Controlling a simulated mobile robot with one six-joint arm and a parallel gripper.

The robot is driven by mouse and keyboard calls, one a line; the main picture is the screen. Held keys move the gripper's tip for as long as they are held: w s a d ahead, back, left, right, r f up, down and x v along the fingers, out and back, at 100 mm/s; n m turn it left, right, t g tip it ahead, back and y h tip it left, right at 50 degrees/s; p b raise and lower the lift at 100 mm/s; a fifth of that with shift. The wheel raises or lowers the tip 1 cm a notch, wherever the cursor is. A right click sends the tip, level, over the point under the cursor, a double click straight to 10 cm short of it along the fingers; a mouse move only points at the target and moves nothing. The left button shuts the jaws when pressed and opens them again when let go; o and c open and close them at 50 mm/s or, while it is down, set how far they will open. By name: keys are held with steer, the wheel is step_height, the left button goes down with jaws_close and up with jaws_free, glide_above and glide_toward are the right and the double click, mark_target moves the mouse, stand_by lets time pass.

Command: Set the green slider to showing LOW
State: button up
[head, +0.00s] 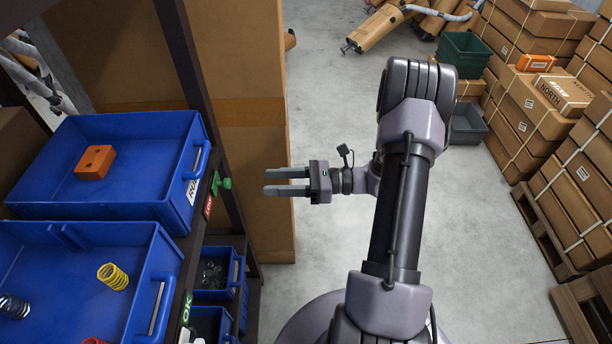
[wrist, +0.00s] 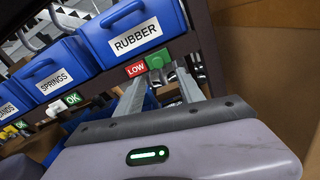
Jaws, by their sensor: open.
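The green slider (head: 224,184) sits on the dark shelf edge below the blue bin at the left. In the wrist view the green slider (wrist: 158,61) is under the bin marked RUBBER, just right of a red LOW label (wrist: 135,69). The red label (head: 208,205) also shows in the head view. My gripper (head: 265,181) is open and empty, its fingers pointing left toward the slider with a gap before it in the head view. In the wrist view my gripper (wrist: 161,77) has the slider between and beyond its fingertips. The slider's lower part is partly hidden.
The RUBBER bin (wrist: 131,32) is above the slider, with the SPRINGS bin (wrist: 50,67) to its left. A green OK label (wrist: 73,99) marks the SPRINGS place. A tall cardboard box (head: 262,128) stands close behind my gripper. Open floor (head: 480,210) lies right of my arm.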

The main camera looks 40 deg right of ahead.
steer(key=v, duration=0.7)
steer(key=shift+s+d+p, duration=0.25)
steer(key=shift+p, duration=0.2)
steer(key=s+a+r+n+g+h+b, duration=0.1)
steer(key=s+a+r+n+g+h, duration=0.1)
steer(key=a+r+n+g, duration=0.5)
steer(key=s+a+r+n+g+h, duration=0.25)
steer(key=a+n, duration=0.25)
steer(key=a, duration=0.4)
steer(key=s+a+r+n+t+h+b, duration=0.1)
steer(key=s+a+r+n+t+h, duration=0.3)
steer(key=n, duration=0.7)
steer(key=s+a+r+h, duration=0.1)
steer(key=s+r+h, duration=0.1)
steer(key=s+h, duration=0.1)
steer(key=shift+s+a+t+h, duration=0.3)
steer(key=shift+s+t+h, duration=0.1)
steer(key=shift+h, duration=0.15)
steer(key=shift+r, duration=0.1)
